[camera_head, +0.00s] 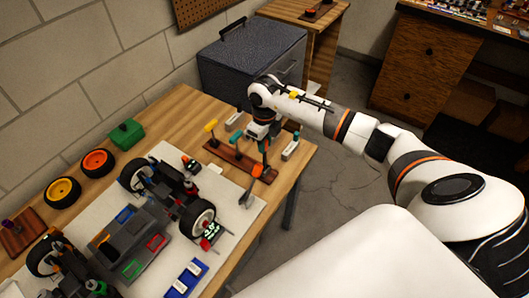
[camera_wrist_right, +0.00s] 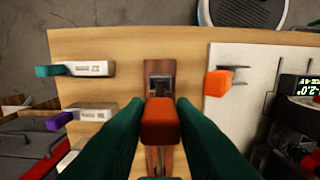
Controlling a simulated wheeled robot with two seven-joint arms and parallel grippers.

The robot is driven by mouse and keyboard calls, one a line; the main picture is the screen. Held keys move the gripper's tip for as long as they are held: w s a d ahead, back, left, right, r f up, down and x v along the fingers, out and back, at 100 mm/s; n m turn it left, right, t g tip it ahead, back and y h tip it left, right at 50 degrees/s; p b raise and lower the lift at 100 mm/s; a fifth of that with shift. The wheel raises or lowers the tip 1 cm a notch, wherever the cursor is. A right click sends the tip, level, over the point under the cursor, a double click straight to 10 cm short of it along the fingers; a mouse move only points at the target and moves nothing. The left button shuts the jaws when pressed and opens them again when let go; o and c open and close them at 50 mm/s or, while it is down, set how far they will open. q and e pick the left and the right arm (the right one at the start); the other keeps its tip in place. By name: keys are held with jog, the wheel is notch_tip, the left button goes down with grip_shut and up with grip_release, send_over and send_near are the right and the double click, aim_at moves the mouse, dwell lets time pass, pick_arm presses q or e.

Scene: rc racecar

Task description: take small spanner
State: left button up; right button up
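I cannot tell for sure which tool is the small spanner. Two flat pieces with pale marked faces, one teal-ended (camera_wrist_right: 85,69) and one purple-ended (camera_wrist_right: 88,115), show at the left of the right wrist view. My right gripper (camera_head: 266,146) is low over the wooden tool rack (camera_head: 232,161). Its dark green fingers (camera_wrist_right: 160,105) close around an orange-handled tool (camera_wrist_right: 160,124) standing at the rack; the handle fills the gap between them. The tool's lower part is hidden. A silvery tool (camera_head: 247,194) lies by the mat's right edge. My left gripper is not in view.
A partly built car (camera_head: 130,240) sits on a pale mat (camera_head: 213,178) with its wheels, and loose wheels (camera_head: 97,162) stand behind. A yellow-handled tool (camera_head: 210,126) stands in the rack. A dark grey cabinet (camera_head: 250,65) is behind the bench. The table's right edge is close to my arm.

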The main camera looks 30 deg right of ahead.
grip_shut()
jog(key=shift+r, duration=0.1)
